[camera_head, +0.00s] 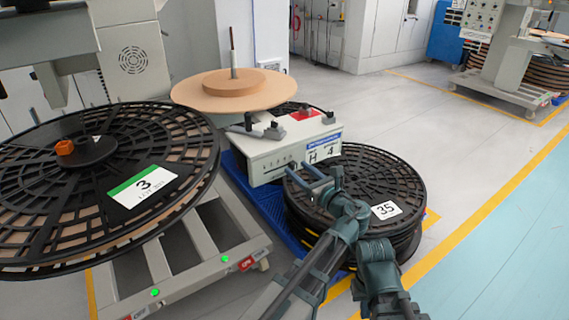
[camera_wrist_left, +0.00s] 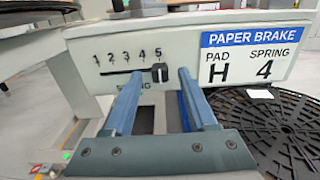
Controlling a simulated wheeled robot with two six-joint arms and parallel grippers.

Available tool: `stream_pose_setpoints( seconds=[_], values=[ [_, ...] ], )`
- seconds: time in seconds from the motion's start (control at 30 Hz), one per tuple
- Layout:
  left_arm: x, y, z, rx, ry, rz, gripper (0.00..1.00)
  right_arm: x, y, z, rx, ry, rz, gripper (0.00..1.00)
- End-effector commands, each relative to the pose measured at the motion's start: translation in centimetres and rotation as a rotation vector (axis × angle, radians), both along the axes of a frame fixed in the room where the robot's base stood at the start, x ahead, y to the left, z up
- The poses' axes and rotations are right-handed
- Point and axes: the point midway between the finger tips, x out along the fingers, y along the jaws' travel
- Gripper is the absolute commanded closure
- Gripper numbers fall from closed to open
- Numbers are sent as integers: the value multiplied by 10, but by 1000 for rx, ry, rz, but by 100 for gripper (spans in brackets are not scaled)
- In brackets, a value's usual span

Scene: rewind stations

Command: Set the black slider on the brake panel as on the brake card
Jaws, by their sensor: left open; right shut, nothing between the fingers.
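The brake panel (camera_head: 262,174) is the pale front of a box; in the left wrist view (camera_wrist_left: 100,60) it has a slot marked 1 to 5. The black slider (camera_wrist_left: 159,72) stands under 5, at the slot's right end. The brake card (camera_wrist_left: 255,55), also in the head view (camera_head: 325,151), has a blue header and reads PAD H, SPRING 4. My left gripper (camera_wrist_left: 159,75) is open in front of the panel, one finger each side of the slider in the picture; contact cannot be told. It also shows in the head view (camera_head: 298,167). The word under the slot is partly hidden.
A black reel marked 35 (camera_head: 360,170) lies right of the panel, partly behind my arm. A large reel marked 3 (camera_head: 60,215) is at left. A brown disc with a spindle (camera_head: 195,92) stands behind the box. Black parts (camera_head: 272,131) sit on the box top. Open floor lies right.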

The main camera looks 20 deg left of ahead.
Motion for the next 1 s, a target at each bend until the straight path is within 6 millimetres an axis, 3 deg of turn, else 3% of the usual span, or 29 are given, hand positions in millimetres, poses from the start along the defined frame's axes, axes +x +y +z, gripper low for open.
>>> stream_pose_setpoints(
  seconds=[0.37, 0.7, 1.0],
  values=[
    [3, -2, 0, 0, 0, -1, 43, 0, 0, 0, 0, 0, 0, 100],
    [3, -1, 0, 0, 0, -1, 100, 0, 0, 0, 0, 0, 0, 100],
    [3, -1, 0, 0, 0, -1, 100, 0, 0, 0, 0, 0, 0, 100]
  ],
)
